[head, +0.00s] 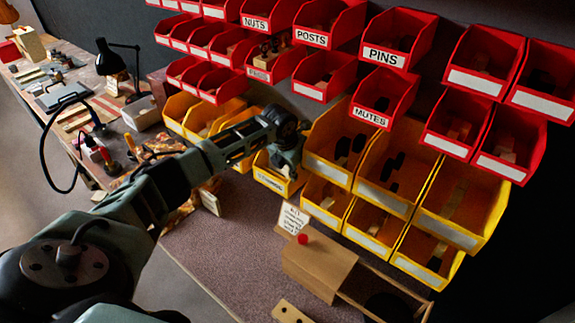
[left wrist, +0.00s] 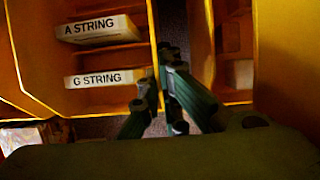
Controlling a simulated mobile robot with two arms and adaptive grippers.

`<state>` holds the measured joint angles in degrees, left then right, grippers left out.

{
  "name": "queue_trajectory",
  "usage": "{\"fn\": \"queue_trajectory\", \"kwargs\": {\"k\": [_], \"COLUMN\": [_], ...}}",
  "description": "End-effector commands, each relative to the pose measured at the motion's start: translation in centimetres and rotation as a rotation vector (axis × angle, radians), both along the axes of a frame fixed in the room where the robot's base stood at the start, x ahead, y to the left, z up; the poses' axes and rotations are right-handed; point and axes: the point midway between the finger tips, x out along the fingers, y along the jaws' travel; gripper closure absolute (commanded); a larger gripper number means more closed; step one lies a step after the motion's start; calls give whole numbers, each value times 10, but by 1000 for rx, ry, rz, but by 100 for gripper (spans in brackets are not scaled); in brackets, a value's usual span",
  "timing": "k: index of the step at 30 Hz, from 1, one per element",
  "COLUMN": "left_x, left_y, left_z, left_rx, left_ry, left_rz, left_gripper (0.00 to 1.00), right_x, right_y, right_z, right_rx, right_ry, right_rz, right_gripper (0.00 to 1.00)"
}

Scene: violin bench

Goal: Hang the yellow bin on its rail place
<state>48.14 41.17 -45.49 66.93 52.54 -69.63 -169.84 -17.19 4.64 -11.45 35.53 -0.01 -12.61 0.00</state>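A small yellow bin (head: 279,181) with a white label on its front is at the left gripper, left of the large yellow bins and below the red ones. My left gripper (head: 287,163) reaches down to it from above. In the left wrist view, the gripper's dark fingers (left wrist: 164,88) close on a thin yellow wall (left wrist: 154,35), one on each side. Boxes marked A STRING (left wrist: 98,29) and G STRING (left wrist: 105,79) show left of that wall. The bin's back and the rail behind it are hidden, so I cannot tell whether it hangs. My right gripper is not in view.
Large yellow bins (head: 312,167) hang close on the right, red bins (head: 384,98) above. Smaller yellow bins (head: 205,125) are at the left. A brown box (head: 318,265) with a red knob stands on the bench mat (head: 220,260), which has free room to its left.

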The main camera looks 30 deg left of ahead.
Motion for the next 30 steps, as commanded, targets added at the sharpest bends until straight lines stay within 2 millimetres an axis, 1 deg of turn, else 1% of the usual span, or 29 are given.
{"fn": "queue_trajectory", "kwargs": {"k": [23, 24, 30], "left_x": [0, 0, 0], "left_y": [0, 0, 0], "left_z": [-8, -8, -8], "left_rx": [0, 0, 0], "left_ry": [1, 1, 1], "left_rz": [-1, -1, -1], "left_gripper": [100, 95, 77], "right_x": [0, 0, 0], "right_y": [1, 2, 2], "right_z": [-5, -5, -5], "right_rx": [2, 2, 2], "right_ry": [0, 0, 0], "right_rz": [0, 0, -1], "right_gripper": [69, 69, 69]}}
